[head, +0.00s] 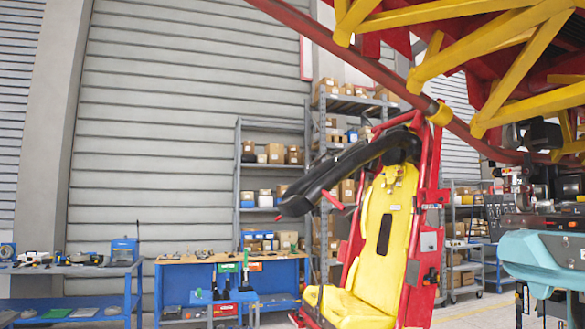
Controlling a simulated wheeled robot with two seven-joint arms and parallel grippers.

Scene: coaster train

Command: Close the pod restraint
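The pod is a yellow seat (382,225) in a red frame (424,215), right of centre, below the red and yellow track structure. Its restraint (345,170) is a black curved bar joined at the top of the seat. The bar is raised and sticks out forward to the left, its padded free end (296,203) well clear of the seat. The restraint stands open. A small red handle-like part (333,200) shows near the free end. The seat is empty. Neither of my grippers shows in the head view.
A blue workbench (175,281) with tools and another bench (75,268) stand at the left along a grey wall. Shelves with boxes (276,155) stand behind the pod. A teal-cased machine part (540,262) is close at the right. Yellow beams (500,50) hang overhead.

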